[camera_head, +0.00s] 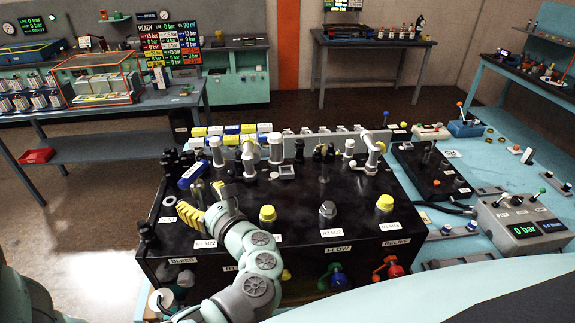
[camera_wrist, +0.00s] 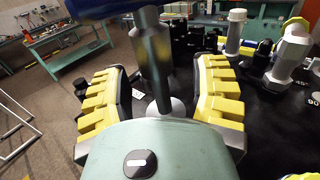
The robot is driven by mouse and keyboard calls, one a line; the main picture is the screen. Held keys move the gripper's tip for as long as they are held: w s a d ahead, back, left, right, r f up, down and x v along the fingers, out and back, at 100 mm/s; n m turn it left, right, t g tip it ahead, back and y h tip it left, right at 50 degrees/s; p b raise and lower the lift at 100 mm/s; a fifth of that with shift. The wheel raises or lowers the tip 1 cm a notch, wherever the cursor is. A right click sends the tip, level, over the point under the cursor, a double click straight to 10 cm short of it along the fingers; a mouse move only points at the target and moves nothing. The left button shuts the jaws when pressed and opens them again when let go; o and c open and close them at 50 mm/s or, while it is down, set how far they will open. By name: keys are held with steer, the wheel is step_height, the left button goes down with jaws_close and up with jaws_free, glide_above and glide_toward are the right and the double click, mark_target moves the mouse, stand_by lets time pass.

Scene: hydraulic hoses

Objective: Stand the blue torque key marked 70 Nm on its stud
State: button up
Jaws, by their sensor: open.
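The blue torque key shows in the head view as a blue bar handle (camera_head: 191,175) with a white label, too small to read. It is at the left of the black block, just above my gripper (camera_head: 204,204). In the wrist view its grey shaft (camera_wrist: 152,55) runs down between my gripper's yellow-padded fingers (camera_wrist: 160,95), with clear gaps on both sides. The blue handle (camera_wrist: 90,7) is cut off at the top. My gripper is open. A grey rounded part (camera_wrist: 178,107) shows by the shaft's lower end. Whether the key sits on a stud is unclear.
The black block (camera_head: 330,215) carries several fittings: a yellow cap (camera_head: 267,213), a grey hex fitting (camera_head: 327,208) and another yellow cap (camera_head: 384,202). White pipe fittings (camera_head: 275,148) stand along its back. A grey gauge box (camera_head: 520,222) is at the right.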

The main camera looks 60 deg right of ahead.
steer(key=shift+o, duration=0.2)
steer(key=shift+w, duration=0.15)
jaws_close()
stand_by(0.3)
